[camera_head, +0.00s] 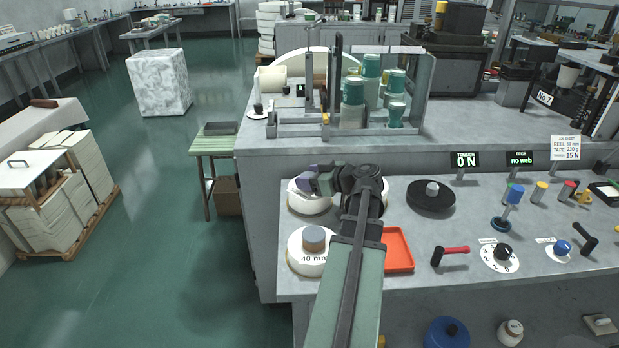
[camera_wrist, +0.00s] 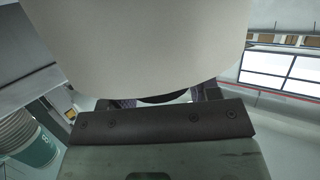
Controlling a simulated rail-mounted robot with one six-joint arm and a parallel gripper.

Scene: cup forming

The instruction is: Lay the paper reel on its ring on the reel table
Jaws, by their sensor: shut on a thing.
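My gripper (camera_head: 314,181) is over the left part of the reel table (camera_head: 420,285), its fingers pointing left. It is shut on a white paper reel (camera_head: 309,205), seen just under and around the fingers. In the wrist view the white reel (camera_wrist: 150,45) fills the upper middle, close in front of the jaws. Whether its underside touches the table I cannot tell. Another white reel (camera_head: 306,262), marked 40 mm and with a brown core on top, sits nearer on a ring. More white shows behind my wrist, mostly hidden. I cannot make out an empty ring.
An orange tray (camera_head: 399,250) lies right of my arm. A black disc (camera_head: 431,196) with a pale knob is behind it. A red-handled lever (camera_head: 452,252) and dials stand further right. A machine frame with green cups (camera_head: 354,92) rises behind the table.

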